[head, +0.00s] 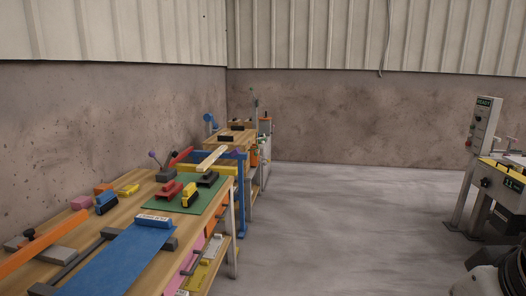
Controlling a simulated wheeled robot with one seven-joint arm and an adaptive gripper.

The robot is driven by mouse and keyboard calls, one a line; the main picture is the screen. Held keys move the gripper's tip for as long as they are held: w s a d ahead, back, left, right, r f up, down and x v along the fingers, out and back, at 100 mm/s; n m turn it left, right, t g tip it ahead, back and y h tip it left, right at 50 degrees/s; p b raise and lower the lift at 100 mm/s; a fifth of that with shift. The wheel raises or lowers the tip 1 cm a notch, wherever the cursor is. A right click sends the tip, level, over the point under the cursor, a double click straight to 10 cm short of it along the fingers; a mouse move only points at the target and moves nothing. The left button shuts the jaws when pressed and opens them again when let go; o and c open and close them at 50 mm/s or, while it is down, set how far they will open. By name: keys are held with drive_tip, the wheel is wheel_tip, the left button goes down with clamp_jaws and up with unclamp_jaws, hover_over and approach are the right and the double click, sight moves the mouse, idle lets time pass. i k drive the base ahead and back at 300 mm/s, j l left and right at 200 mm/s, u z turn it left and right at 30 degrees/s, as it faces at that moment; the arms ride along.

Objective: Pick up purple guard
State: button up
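I cannot make out with certainty which thing is the purple guard. A small pink-purple block (81,202) lies on the wooden workbench (68,238) at the left, near the wall. A purple knob (152,154) sits on a thin lever farther back on the same bench. A pink piece (184,274) shows below the bench top, partly hidden by the bench edge. My gripper's fingers are not in view.
On the bench are a blue mat (118,262), a green mat (186,206), an orange bar (42,248) and several coloured tools. A grey control box (484,122) stands at the right by a machine. The concrete floor (330,225) between is clear.

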sight(236, 150)
drive_tip(key=i+z, duration=0.1)
drive_tip(key=i, duration=3.5)
drive_tip(key=i+l+u, duration=0.1)
drive_tip(key=i+u, duration=0.25)
drive_tip(key=i, duration=0.25)
drive_tip(key=i+l+u, duration=0.35)
drive_tip(key=i, duration=0.2)
drive_tip(key=i+l+u, duration=0.35)
drive_tip(key=i, duration=0.2)
drive_tip(key=i+l+u, duration=0.75)
drive_tip(key=l, duration=0.2)
drive_tip(key=k+j, duration=0.05)
